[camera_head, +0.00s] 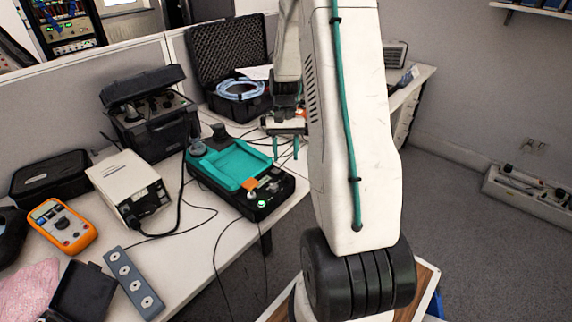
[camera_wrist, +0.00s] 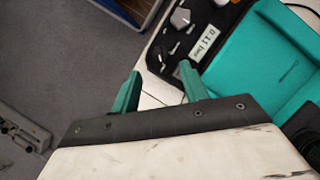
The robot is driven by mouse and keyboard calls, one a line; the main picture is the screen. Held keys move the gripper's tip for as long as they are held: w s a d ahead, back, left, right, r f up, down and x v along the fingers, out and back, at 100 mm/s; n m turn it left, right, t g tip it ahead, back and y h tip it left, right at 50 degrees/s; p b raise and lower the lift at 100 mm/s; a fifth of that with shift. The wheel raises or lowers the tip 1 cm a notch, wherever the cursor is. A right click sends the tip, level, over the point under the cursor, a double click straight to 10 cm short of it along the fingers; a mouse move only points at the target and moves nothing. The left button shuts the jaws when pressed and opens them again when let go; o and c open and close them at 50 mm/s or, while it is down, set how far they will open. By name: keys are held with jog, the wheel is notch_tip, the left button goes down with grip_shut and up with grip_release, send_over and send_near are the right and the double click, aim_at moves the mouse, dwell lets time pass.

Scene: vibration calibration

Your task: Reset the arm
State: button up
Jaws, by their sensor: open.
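My gripper (camera_head: 285,148) hangs from my white arm beside the right edge of the calibration device on the desk. Its two green fingers are apart with nothing between them. In the wrist view the gripper (camera_wrist: 158,92) shows the same open fingers over the desk edge, apart from the device. The device (camera_head: 235,172) is black with a teal tray on top, an orange piece and a lit green button at its front right. In the wrist view its teal tray (camera_wrist: 262,62) and a small display panel are at the upper right. My upper arm hides part of the desk.
The desk (camera_head: 190,240) also holds an orange multimeter (camera_head: 62,226), a white box instrument (camera_head: 128,185), a grey socket strip (camera_head: 133,283) and an open black case (camera_head: 226,70). Cables run across the desk and over its front edge. Open floor (camera_head: 470,240) lies at the right.

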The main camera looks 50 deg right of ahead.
jog(key=shift+v, duration=0.8)
jog(key=shift+n+g, duration=0.3)
jog(key=s+a, duration=0.1)
jog(key=s+a+r, duration=0.1)
jog(key=s+a, duration=0.1)
jog(key=shift+r, duration=0.25)
jog(key=s+a+r+n+t+h, duration=0.1)
jog(key=s+a+r+n, duration=0.1)
jog(key=s+a+r, duration=0.3)
jog(key=s+a+r+n+t+h, duration=0.1)
jog(key=s+a+r, duration=0.4)
jog(key=a, duration=0.7)
jog(key=s+a+r+n+t+h, duration=0.1)
jog(key=s+a+r+n+t, duration=0.2)
jog(key=s+a+r+n, duration=0.2)
jog(key=a+r, duration=0.3)
jog(key=shift+s+a+r, duration=0.3)
jog(key=shift+s+r, duration=0.1)
